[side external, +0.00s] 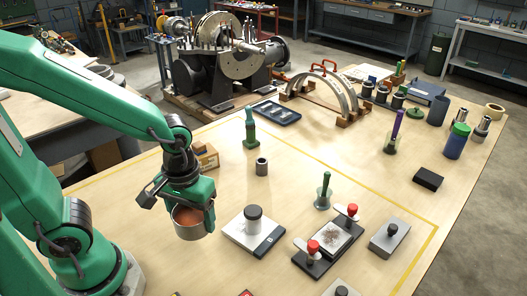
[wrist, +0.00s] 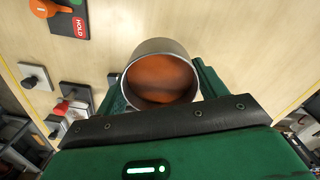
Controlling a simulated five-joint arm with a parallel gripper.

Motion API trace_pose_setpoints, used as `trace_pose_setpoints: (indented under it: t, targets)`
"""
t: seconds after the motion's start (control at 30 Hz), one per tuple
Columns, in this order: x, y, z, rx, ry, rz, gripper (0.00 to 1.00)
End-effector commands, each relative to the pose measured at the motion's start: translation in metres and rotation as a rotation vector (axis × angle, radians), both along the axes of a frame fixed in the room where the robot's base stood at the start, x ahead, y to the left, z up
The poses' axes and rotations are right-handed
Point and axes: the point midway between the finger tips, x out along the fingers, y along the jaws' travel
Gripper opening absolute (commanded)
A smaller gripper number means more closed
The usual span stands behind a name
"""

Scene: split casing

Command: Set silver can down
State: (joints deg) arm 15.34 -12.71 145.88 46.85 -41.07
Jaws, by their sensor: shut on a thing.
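The silver can (side external: 190,231) is an open metal cylinder with orange-brown contents or lining. My green gripper (side external: 184,197) is shut on it from the side, and the can looks upright, over the front left of the wooden table. I cannot tell whether its base is touching the table. In the wrist view the can's round mouth (wrist: 161,46) faces the camera, between the green fingers of my gripper (wrist: 160,88).
A white scale (side external: 243,236) with a jar on it stands right of the can. A small grey cylinder (side external: 262,166), a green-handled tool (side external: 251,130) and a cardboard box (side external: 207,157) stand behind. A red-knobbed fixture (side external: 325,245) is farther right. Bare table lies between can and scale.

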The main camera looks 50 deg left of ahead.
Motion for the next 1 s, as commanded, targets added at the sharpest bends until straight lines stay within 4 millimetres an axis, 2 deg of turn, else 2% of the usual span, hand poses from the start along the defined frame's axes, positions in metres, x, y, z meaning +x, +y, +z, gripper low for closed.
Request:
trace_pose_setpoints:
  t: [1.0]
  targets:
    - [0.038,0.099,-0.063,0.0,0.001,0.003,0.37]
